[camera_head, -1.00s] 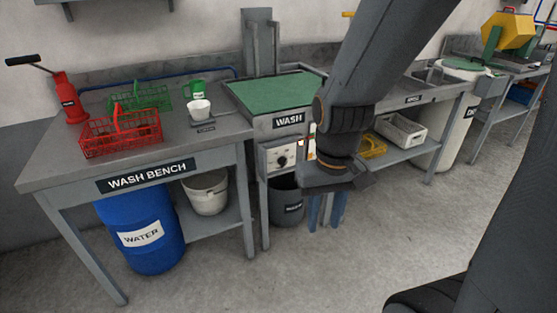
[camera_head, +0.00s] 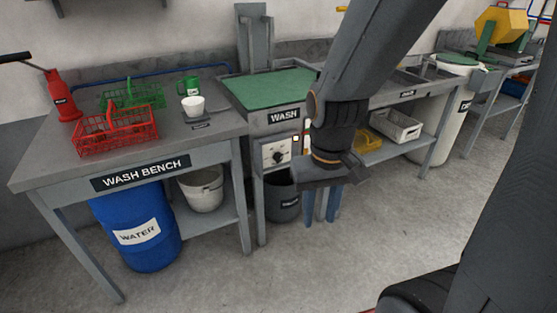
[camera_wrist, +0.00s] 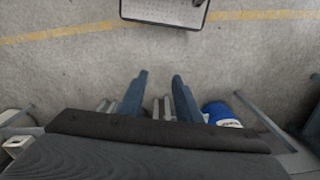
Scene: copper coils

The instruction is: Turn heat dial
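The heat dial (camera_head: 278,155) is a dark round knob on a white control panel. The panel is on the front of the grey wash unit (camera_head: 284,117), below its WASH label. My gripper (camera_head: 322,217) hangs to the right of the panel with blue fingers pointing down, apart from the dial. The wrist view also shows my gripper (camera_wrist: 159,75), with the two fingers spread and only floor between their tips. The dial cannot be made out in the wrist view.
A small lit square (camera_head: 296,138) is at the panel's upper right. A dark bucket (camera_head: 283,203) stands under the unit. The wash bench (camera_head: 225,130) at left holds red and green baskets. A blue water barrel (camera_head: 138,235) stands below it. The floor in front is clear.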

